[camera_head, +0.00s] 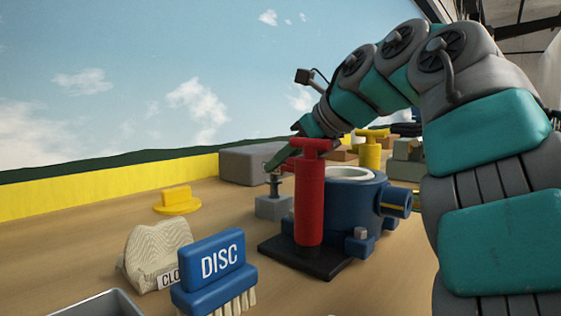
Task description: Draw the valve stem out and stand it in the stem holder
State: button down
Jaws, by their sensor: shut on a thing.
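My gripper (279,157) reaches down past the red T-handled post and is partly hidden by it. It is shut on what looks like the dark valve stem (273,185), just below the fingers. The stem is upright over a small grey block (272,208), which looks like the stem holder. I cannot tell whether the stem is seated in the block or just above it. The blue valve body (345,205), with a pale ring on top, stands to the right of the block.
The red T-handled post (309,200) stands in front of the valve body on a black base plate (315,262). A blue DISC brush (213,268), a beige cloth (155,252) and a yellow piece (176,201) lie at left. A yellow T-handle (371,150) stands behind.

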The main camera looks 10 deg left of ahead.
jog(key=shift+f+b, duration=0.9)
jog(key=shift+f, duration=0.1)
jog(key=c, duration=0.8)
grip_release()
jog(key=shift+o, duration=0.2)
jog(key=v, duration=0.8)
jog(key=shift+p, duration=0.4)
jog(key=shift+a, duration=0.1)
